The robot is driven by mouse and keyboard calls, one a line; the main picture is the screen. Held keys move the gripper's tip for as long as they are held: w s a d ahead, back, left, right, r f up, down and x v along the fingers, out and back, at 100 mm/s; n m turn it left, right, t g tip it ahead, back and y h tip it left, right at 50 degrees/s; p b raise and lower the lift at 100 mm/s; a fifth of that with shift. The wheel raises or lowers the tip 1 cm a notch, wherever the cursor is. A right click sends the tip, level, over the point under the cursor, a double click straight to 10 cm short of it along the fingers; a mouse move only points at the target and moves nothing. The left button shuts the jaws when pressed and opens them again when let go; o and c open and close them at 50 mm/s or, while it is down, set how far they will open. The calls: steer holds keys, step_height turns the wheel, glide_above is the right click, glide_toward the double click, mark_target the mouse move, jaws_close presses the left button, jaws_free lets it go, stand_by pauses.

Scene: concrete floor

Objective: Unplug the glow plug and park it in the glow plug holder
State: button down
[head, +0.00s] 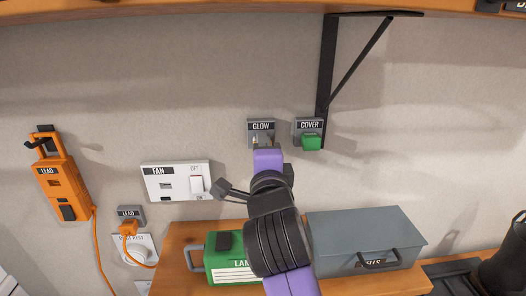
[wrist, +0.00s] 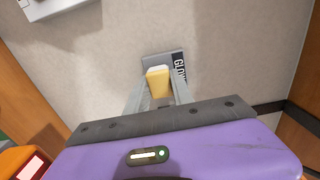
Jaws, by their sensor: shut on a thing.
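The glow plug (wrist: 158,82), a yellow block, sits between the finger tips of my gripper (wrist: 160,92) in the wrist view. It is at the grey plate labelled GLOW (wrist: 178,62) on the wall, the glow plug holder. In the head view this holder (head: 261,126) is at the centre, and my gripper (head: 263,143) reaches up to it from below. Only a small part of the plug shows there. My gripper is shut on the plug. I cannot tell whether the plug is fully seated in the holder or just touching it.
A COVER holder (head: 308,126) with a green plug (head: 312,143) is close on the right, under a black shelf bracket (head: 328,70). A green case (head: 232,262) and grey box (head: 367,240) stand below.

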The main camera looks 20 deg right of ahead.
steer(key=shift+w+d, duration=0.15)
steer(key=shift+w, duration=0.25)
steer(key=c, duration=1)
jaws_free()
steer(key=b+v, duration=0.2)
steer(key=v, duration=0.6)
